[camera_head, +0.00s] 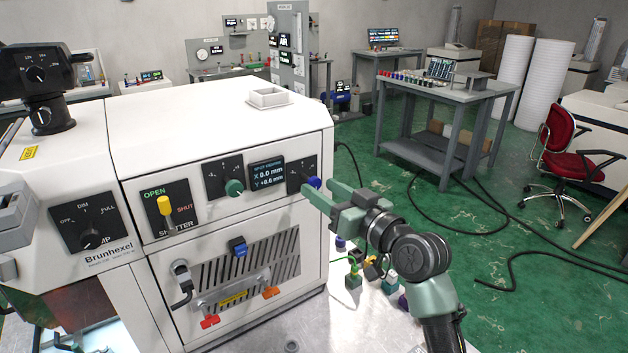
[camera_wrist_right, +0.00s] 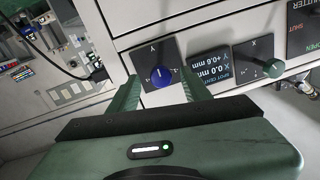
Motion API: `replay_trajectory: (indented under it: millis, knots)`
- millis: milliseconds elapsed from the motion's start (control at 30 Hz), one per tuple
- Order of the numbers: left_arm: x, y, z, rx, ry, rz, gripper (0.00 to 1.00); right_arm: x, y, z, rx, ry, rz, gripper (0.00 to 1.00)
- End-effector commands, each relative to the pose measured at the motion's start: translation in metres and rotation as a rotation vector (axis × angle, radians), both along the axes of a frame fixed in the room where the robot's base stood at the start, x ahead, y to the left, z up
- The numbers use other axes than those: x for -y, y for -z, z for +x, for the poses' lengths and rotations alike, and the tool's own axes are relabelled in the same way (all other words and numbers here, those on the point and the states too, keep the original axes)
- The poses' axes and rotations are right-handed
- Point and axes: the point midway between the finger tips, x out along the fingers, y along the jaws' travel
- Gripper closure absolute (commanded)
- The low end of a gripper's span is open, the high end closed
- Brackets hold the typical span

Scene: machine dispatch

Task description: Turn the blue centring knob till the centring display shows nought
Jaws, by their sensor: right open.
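The blue centring knob (camera_head: 314,183) sticks out of a dark plate at the right end of the white machine's front. In the right wrist view the blue knob (camera_wrist_right: 161,77) sits on the plate marked Y, its white mark roughly upright in the picture. My right gripper (camera_head: 318,173) is open, its green fingers one on each side of the knob; I cannot tell whether they touch it. The centring display (camera_head: 268,173) reads X 0.0 mm and Y +0.6 mm. My left gripper is not in view.
A green knob (camera_head: 234,188) on the X plate sits left of the display. The yellow shutter lever (camera_head: 164,206) is further left. A blue latch (camera_head: 238,246) and a vented panel lie below. Small coloured parts stand on the bench beneath my right arm.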

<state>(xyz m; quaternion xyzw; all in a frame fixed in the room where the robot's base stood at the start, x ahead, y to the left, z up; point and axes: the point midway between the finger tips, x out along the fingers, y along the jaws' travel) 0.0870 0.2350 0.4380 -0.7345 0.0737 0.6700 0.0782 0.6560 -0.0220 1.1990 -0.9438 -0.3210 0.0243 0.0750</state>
Motion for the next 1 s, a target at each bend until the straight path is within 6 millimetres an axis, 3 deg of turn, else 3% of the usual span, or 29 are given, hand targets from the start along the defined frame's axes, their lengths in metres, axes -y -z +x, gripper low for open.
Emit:
replay_trajectory:
  millis: [233, 567, 733, 767, 1000]
  knots:
    - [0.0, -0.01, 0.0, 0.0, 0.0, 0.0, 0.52, -0.019, 0.0, 0.024, -0.003, 0.0, -0.001, 0.52]
    - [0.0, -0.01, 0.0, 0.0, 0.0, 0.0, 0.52, -0.022, 0.001, 0.027, -0.001, 0.001, -0.002, 0.52]
    - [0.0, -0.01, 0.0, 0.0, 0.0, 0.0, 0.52, -0.021, 0.001, 0.027, -0.001, 0.001, -0.002, 0.96]
    - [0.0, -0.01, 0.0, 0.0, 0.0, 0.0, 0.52, -0.021, 0.001, 0.027, -0.001, 0.001, -0.002, 1.0]
    - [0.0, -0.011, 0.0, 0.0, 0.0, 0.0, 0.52, -0.021, 0.001, 0.027, -0.01, 0.001, 0.009, 1.0]
